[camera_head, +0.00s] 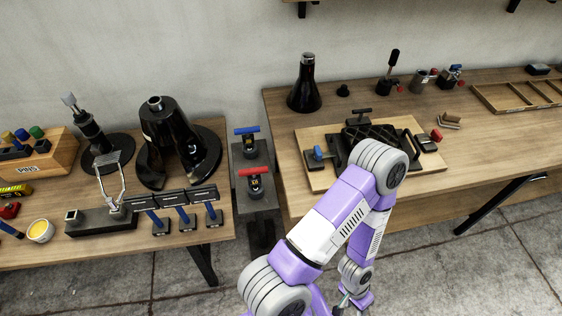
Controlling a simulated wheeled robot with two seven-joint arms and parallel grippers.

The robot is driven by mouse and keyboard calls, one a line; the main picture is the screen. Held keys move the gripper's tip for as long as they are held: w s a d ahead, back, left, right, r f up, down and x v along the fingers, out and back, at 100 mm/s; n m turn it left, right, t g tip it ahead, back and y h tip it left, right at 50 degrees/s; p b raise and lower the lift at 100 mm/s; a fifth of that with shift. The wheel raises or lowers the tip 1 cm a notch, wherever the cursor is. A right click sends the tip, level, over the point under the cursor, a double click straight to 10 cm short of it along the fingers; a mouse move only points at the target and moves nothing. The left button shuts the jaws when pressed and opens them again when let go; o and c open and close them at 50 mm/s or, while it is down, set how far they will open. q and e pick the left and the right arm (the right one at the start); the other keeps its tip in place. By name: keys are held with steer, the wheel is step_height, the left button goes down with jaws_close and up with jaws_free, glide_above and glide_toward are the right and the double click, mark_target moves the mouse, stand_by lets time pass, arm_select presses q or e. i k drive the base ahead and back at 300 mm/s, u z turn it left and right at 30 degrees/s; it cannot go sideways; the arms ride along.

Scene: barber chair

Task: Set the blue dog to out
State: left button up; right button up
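A blue T-handle (247,131) tops a dark post with a label on the narrow grey stand between the two tables. A red T-handle (253,172) on a similar post stands nearer the front. A small blue lever (316,154) also sits at the left of the wooden board on the right table. I cannot tell which blue part is the dog or read its setting. What seems to be my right gripper (345,301) hangs low at the bottom edge, away from both; its fingers are cut off and unclear. My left gripper is out of view.
The wooden board (312,175) carries a black padded fixture, partly behind my raised arm. The left table holds a black horseshoe-shaped body (166,140), blue-handled tools (183,217) and a pins box (50,158). A black cone (307,85) and a wooden tray (512,96) are on the right table.

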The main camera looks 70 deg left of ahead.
mark_target(318, 156)
steer(key=k, duration=0.25)
steer(key=u, duration=1)
